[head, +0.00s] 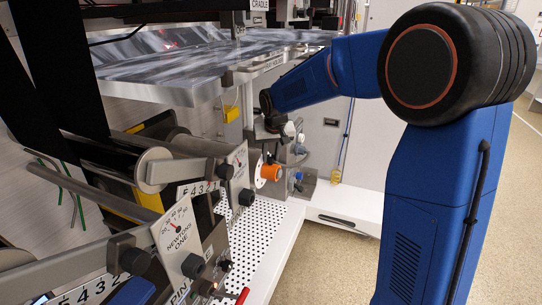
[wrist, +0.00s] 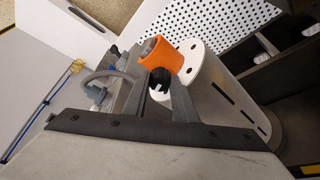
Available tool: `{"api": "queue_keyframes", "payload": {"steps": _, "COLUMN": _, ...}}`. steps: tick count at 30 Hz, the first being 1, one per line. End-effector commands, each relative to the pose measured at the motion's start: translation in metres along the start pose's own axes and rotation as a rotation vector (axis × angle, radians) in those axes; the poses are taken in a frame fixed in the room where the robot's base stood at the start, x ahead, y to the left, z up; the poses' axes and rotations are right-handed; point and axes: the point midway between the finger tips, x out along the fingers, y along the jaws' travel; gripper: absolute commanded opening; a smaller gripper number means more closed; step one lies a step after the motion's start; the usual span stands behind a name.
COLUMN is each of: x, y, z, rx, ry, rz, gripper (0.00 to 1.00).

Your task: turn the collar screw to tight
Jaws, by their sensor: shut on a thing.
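The orange collar (wrist: 168,60) sits on the end of a pale slotted cylinder (wrist: 240,98) with a white end disc (wrist: 208,64). It also shows in the head view (head: 270,172). The collar screw (wrist: 160,79) is a small black knob on the collar's near side. My gripper (wrist: 157,88) is shut on the screw, its grey fingers on either side. In the head view my gripper (head: 270,154) reaches down above the collar, and the screw is too small to make out. Any mark showing how tight the screw is cannot be seen.
Tension gauges (head: 177,227) and black knobs stand to the left of the collar. A shiny metal sheet (head: 180,55) lies above. A white perforated panel (head: 255,240) lies below. Small parts with white and blue knobs (head: 297,177) sit just right of the collar.

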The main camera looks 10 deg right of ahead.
Motion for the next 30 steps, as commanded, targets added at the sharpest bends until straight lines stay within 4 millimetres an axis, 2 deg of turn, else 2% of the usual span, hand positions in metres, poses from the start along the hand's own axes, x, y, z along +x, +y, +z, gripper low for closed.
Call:
{"api": "queue_keyframes", "payload": {"steps": 1, "x": -0.0002, "y": -0.0001, "z": -0.0001, "rx": 0.000, "ry": 0.000, "rz": 0.000, "gripper": 0.30}}
{"api": "queue_keyframes", "payload": {"steps": 3, "x": -0.0002, "y": 0.0000, "z": -0.0002, "rx": 0.000, "ry": 0.000, "rz": 0.000, "gripper": 0.44}}
{"api": "queue_keyframes", "payload": {"steps": 17, "x": -0.0001, "y": -0.0013, "z": -0.0003, "rx": -0.018, "ry": 0.000, "rz": -0.010, "gripper": 0.44}}
{"api": "queue_keyframes", "payload": {"steps": 30, "x": 0.0002, "y": 0.0014, "z": 0.0000, "rx": -0.215, "ry": -0.002, "rz": -0.092, "gripper": 0.44}}
